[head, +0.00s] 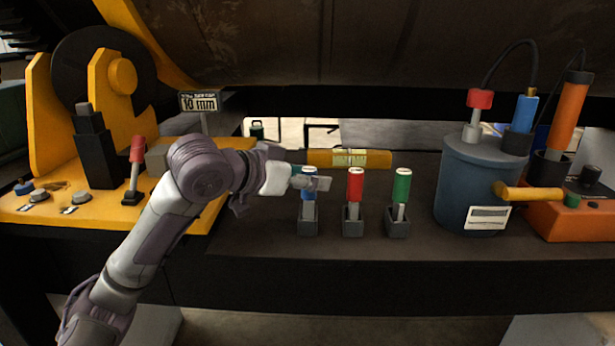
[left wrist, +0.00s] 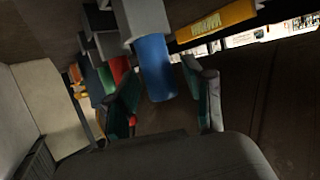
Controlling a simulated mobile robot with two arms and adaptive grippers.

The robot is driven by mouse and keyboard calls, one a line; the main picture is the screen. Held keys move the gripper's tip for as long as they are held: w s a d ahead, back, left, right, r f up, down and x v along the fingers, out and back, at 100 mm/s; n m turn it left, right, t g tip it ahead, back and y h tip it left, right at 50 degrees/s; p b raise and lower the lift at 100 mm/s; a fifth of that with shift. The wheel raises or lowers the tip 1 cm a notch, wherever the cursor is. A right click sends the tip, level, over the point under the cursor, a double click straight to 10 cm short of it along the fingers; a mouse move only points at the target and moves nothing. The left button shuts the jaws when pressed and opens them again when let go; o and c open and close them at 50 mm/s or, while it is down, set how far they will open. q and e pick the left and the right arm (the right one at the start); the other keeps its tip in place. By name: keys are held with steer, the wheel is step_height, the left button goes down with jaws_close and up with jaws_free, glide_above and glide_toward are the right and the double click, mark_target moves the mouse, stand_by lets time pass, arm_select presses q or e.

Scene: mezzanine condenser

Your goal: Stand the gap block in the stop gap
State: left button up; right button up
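Three gap blocks with coloured handles stand upright in small dark holders on the bench: a blue one (head: 308,196), a red one (head: 355,186) and a green one (head: 401,187). My left gripper (head: 312,183) is at the blue block's handle and partly hides it. In the left wrist view the blue handle (left wrist: 156,68) lies between the spread fingers (left wrist: 163,92), with slight gaps beside it. A sign reading 10 mm (head: 199,102) stands by the yellow machine (head: 45,214) at left. I cannot clearly make out the stop gap. My right gripper is not in view.
A red-handled lever (head: 136,150) rises from the yellow machine. At right stand a blue-grey canister (head: 468,180) with a yellow handle and an orange unit (head: 570,222). The front bench strip is clear.

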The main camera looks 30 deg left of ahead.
arm_select(q)
steer(key=shift+s+r, duration=0.1)
steer(key=b+v, duration=0.3)
steer(key=v, duration=0.8)
steer(key=shift+s+r, duration=0.25)
steer(key=shift+s, duration=0.1)
steer(key=shift+a, duration=0.1)
